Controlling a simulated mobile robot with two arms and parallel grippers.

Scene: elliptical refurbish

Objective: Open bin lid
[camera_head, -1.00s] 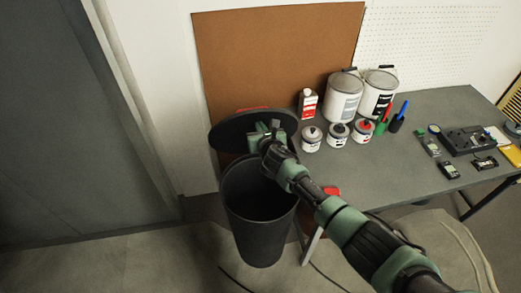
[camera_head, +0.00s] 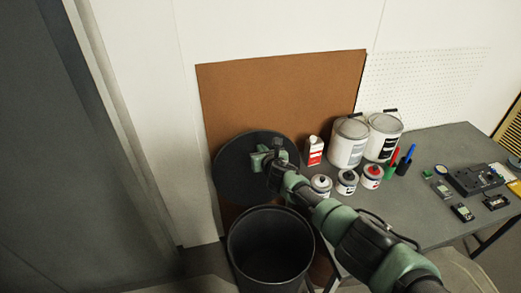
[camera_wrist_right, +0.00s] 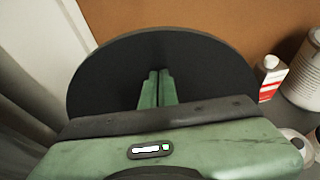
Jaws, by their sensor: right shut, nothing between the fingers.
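The dark bin (camera_head: 270,245) stands on the floor left of the workbench, its round mouth open upward. Its round black lid (camera_head: 235,178) is tilted up behind the mouth, leaning toward the brown board. My right gripper (camera_head: 258,158) is in front of the lid's inner face, with its fingers together and nothing between them. In the right wrist view the lid (camera_wrist_right: 105,85) fills the middle behind the fingertips (camera_wrist_right: 159,75). I cannot tell whether the fingertips touch it. My left gripper is not in view.
The workbench (camera_head: 420,215) at the right holds two large paint cans (camera_head: 347,145), several small cans (camera_head: 346,182), a red and white bottle (camera_head: 313,151) and electronics. A brown board (camera_head: 285,95) leans on the wall behind the bin. A grey panel (camera_head: 60,170) stands at left.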

